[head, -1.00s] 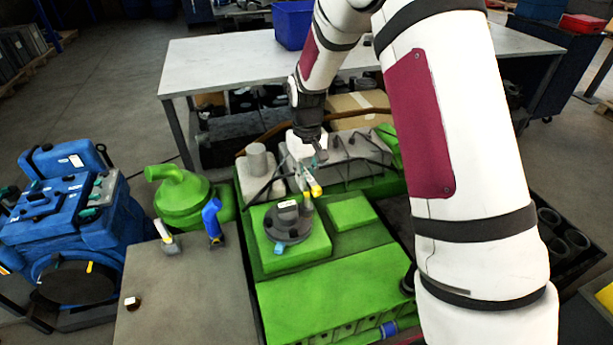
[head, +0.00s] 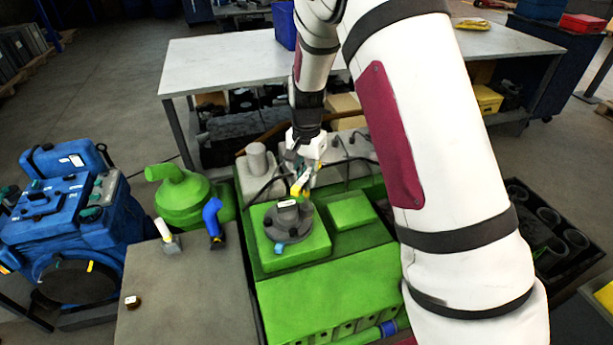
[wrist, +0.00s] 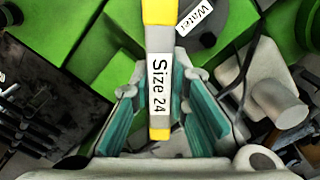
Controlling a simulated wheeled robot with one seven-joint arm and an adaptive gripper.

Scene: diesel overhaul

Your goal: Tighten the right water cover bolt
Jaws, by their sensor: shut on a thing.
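My gripper (head: 306,172) is shut on a tool with yellow ends and a "Size 24" label (wrist: 158,85). The teal-padded fingers stand on both sides of its shaft in the wrist view. In the head view the tool (head: 298,188) slants down and left, just above and behind the round grey water cover (head: 288,224). The cover sits on a green block and has a "Water" label; part of it also shows at the top of the wrist view (wrist: 222,22). A small teal spot (head: 278,248) shows at the cover's front edge. I cannot make out the right bolt.
The green engine (head: 330,280) spreads below my gripper, with grey pipework behind. A blue machine (head: 75,220) stands farther left. A white table (head: 225,65) is behind.

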